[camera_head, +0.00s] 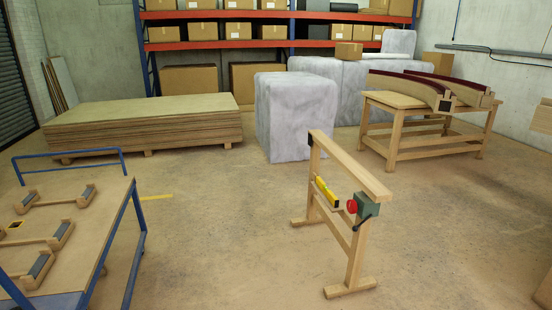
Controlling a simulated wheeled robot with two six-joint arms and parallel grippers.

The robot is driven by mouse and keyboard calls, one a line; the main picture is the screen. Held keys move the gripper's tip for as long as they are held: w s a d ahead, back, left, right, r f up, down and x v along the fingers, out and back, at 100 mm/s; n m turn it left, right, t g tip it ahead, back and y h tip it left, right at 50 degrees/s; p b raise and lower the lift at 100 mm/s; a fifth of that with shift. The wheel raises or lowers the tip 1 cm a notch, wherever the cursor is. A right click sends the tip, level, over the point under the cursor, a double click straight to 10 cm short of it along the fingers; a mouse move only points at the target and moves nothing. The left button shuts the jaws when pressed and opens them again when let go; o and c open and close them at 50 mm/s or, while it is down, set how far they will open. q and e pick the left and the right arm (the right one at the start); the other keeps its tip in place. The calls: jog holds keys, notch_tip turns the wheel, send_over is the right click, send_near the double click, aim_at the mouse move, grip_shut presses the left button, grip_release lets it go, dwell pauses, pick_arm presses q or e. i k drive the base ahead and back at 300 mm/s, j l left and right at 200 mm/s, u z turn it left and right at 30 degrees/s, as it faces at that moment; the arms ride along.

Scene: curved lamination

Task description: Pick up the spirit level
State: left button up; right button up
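A yellow spirit level (327,193) rests on the wooden trestle stand (345,165) in the middle right of the view. It lies tilted below the stand's top beam, with its near end close to a red and green device (366,208) fixed on the stand's near leg. How the level is supported is hard to make out. Neither of my grippers is in view, so nothing shows of what they hold.
A blue-framed cart (110,220) with wooden pieces stands at the left. Stacked boards (145,125) lie behind it. A wrapped block (296,115) and a wooden workbench (395,103) with curved parts stand at the back. The floor around the stand is clear.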

aim_at(334, 201)
jog(key=i+j+z, duration=0.2)
jog(key=i, duration=0.2)
jog(key=i+z, duration=0.25)
jog(key=i, duration=0.15)
jog(key=i+j+z, duration=0.2)
jog(key=i, duration=0.3)
